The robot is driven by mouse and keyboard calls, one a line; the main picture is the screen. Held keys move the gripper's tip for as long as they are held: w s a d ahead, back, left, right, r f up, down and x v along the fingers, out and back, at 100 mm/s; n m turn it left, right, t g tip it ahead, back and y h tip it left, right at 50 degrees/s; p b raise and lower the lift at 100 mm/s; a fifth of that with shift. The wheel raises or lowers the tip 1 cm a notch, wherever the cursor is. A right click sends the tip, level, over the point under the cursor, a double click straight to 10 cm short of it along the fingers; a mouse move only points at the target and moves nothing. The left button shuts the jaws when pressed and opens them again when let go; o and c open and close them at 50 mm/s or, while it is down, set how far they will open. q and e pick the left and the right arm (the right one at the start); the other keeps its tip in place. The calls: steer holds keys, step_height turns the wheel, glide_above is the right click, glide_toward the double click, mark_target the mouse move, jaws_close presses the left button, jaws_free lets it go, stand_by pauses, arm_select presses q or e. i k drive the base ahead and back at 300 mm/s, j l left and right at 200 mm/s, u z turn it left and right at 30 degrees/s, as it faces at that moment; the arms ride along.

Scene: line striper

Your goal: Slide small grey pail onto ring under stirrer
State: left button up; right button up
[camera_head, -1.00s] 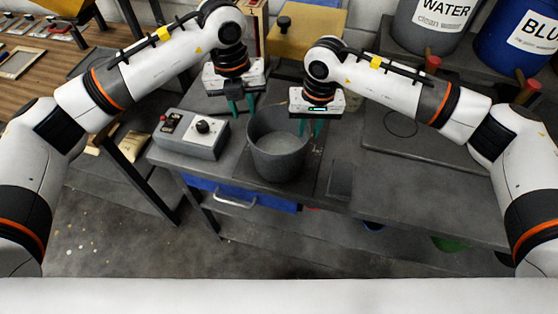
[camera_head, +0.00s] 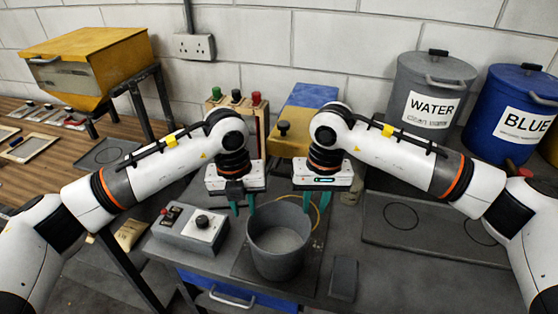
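The small grey pail (camera_head: 262,252) stands upright on a dark square plate on the grey bench, with pale grey material inside. My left gripper (camera_head: 243,206) is at its far left rim, fingers spread. My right gripper (camera_head: 316,203) is at its far right rim, fingers spread. Neither is closed on the pail; I cannot tell whether the fingers touch it. Thin ring outlines (camera_head: 400,216) show on a dark mat at right, and a thin yellow loop lies behind the pail. I cannot make out a stirrer; my arms hide part of the back.
A grey control box (camera_head: 188,232) with a knob stands close left of the pail. A small dark block (camera_head: 343,277) lies to its right. Behind are a button box (camera_head: 236,113), a yellow unit (camera_head: 293,140), the WATER bin (camera_head: 419,110) and the BLUE bin (camera_head: 512,122).

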mark_target(279, 232)
steer(key=k, duration=1.5)
